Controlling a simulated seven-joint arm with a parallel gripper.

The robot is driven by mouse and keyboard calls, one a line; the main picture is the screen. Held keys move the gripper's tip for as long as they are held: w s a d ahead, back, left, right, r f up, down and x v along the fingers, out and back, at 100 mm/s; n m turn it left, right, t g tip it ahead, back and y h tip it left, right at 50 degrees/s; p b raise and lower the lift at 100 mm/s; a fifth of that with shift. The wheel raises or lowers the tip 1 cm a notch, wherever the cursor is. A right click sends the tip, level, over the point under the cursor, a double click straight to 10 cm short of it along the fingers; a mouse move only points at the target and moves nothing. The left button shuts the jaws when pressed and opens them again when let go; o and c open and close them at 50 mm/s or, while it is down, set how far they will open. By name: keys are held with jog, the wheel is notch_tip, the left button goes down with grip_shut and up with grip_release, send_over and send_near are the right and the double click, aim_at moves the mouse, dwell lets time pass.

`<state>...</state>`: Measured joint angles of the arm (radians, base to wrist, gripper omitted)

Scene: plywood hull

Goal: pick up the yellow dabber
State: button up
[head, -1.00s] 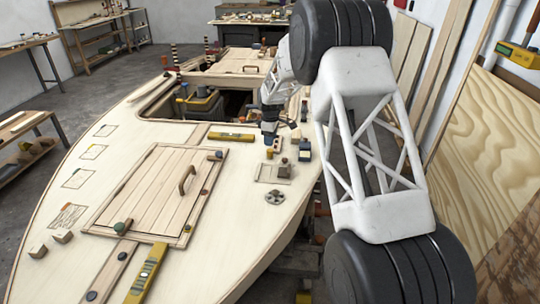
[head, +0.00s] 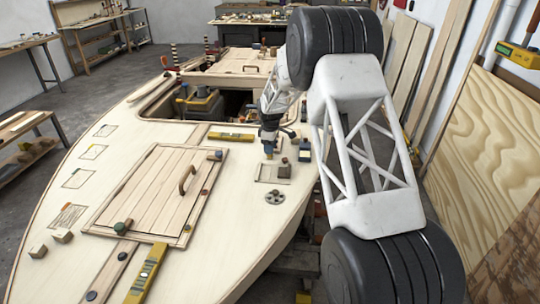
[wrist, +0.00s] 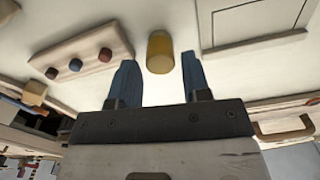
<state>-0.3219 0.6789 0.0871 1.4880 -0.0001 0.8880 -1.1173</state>
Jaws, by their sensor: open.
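The yellow dabber (wrist: 160,52) is a short yellow cylinder with a paler end, seen in the wrist view. It is between the tips of my gripper's blue fingers (wrist: 158,66), with a visible gap on each side. My gripper is open and empty. In the head view my gripper (head: 269,150) is low over the pale deck (head: 225,165), at the right of the hull. I cannot make out the dabber there; the gripper or arm seems to hide it.
A wooden block with three coloured knobs (wrist: 80,53) lies left of the fingers in the wrist view. In the head view a yellow level (head: 232,136), a dark blue block (head: 305,150) and a round dark fitting (head: 275,197) are nearby. A planked hatch (head: 160,190) has a raised handle.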

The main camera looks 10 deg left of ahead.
jog(key=shift+f, duration=1.75)
jog(key=c, duration=0.7)
jog(key=shift+c, duration=0.2)
jog(key=shift+r, duration=0.2)
jog(key=shift+r, duration=1.4)
jog(key=shift+s+r, duration=0.2)
jog(key=shift+s, duration=0.05)
jog(key=s+d, duration=0.1)
jog(key=s, duration=0.4)
jog(key=s+d+r, duration=0.1)
jog(key=s+d, duration=0.1)
jog(key=s, duration=0.2)
jog(key=s+d, duration=0.2)
jog(key=s, duration=0.3)
jog(key=shift+s+r, duration=0.2)
jog(key=shift+s, duration=0.1)
